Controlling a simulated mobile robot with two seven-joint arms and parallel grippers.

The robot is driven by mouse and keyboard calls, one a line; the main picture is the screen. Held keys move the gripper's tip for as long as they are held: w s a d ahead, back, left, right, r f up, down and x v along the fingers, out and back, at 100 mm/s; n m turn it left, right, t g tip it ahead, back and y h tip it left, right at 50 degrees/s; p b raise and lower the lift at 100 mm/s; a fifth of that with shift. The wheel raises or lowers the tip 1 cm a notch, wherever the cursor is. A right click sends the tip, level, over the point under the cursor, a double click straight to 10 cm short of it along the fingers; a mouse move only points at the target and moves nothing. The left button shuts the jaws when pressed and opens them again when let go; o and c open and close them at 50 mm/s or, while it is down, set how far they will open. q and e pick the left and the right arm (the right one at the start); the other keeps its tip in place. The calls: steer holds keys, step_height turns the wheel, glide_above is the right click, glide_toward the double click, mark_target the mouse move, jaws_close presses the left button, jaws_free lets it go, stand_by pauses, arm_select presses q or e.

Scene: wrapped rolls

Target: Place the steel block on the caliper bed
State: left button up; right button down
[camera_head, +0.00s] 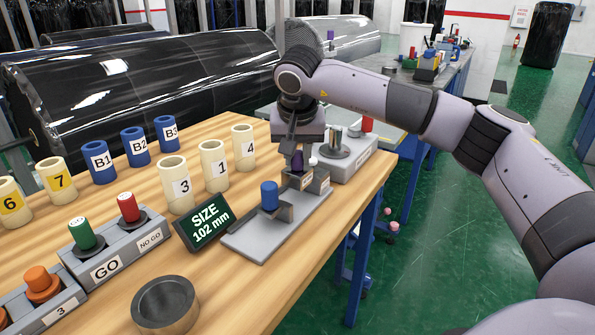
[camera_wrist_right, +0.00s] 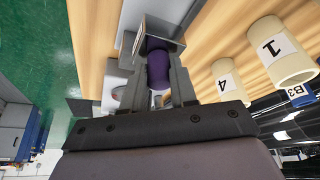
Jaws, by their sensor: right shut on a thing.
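My right gripper (camera_head: 297,150) points down over the far end of the caliper bed (camera_head: 255,240), a grey plate near the table's right edge. It is shut on a purple handle (camera_head: 298,163), which also shows between the fingers in the right wrist view (camera_wrist_right: 158,70). A grey metal block (camera_wrist_right: 152,40), apparently the steel block, sits at the handle's far end. Whether it touches the bed is hard to tell. A blue knob (camera_head: 269,195) stands on the bed's nearer jaw. A sign (camera_head: 205,222) beside the bed reads "SIZE 102 mm". My left gripper is not in view.
Numbered cream rings, such as ring 3 (camera_head: 178,187), and blue rings (camera_head: 135,147) stand left of the bed. A GO/NO GO holder (camera_head: 120,250) and a dark steel ring (camera_head: 165,305) are nearer. A grey stand (camera_head: 345,160) is close behind the gripper.

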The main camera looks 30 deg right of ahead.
mark_target(297, 164)
step_height(297, 164, down, 4)
steer(key=shift+r, duration=0.1)
steer(key=c, duration=1.3)
jaws_free()
steer(key=shift+f, duration=0.25)
steer(key=o, duration=0.4)
